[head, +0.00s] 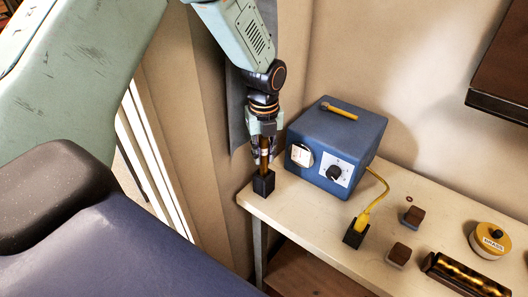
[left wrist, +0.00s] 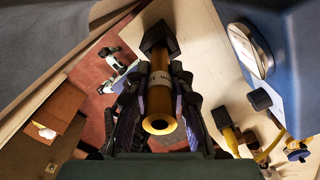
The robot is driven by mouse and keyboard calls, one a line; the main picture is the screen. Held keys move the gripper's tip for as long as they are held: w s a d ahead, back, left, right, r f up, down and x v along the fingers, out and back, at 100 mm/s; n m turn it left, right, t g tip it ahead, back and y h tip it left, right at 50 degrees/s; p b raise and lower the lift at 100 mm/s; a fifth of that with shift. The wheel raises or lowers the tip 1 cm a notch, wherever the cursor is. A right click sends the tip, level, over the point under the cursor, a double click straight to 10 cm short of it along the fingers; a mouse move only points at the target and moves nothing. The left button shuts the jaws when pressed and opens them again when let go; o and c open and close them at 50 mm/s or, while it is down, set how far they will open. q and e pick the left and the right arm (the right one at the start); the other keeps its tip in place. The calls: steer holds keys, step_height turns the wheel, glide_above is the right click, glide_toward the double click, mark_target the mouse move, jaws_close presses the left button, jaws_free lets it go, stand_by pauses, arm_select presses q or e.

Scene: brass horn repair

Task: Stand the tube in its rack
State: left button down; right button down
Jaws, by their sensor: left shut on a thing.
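My left gripper (head: 265,143) is shut on a brass-brown tube (head: 264,164), which stands about upright with a pale label band. Below it is a small black block-shaped rack (head: 263,186) at the left corner of the bench. The tube's lower end meets the top of the rack; how deep it sits inside cannot be told. In the left wrist view the tube (left wrist: 160,92) lies between the fingers, its open round end towards the camera and its far end at the black rack (left wrist: 155,36). My right gripper is not in view.
A blue box (head: 338,140) with a gauge and knob stands right of the rack on the pale bench (head: 308,222). A yellow-handled tool (head: 363,216) sits in a black holder. Brown blocks (head: 399,254), a yellow-topped tin (head: 490,240) and a dark roll (head: 462,272) lie further right.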

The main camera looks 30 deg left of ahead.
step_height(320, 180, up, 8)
steer(key=p, duration=0.8)
stand_by(1.1)
stand_by(0.3)
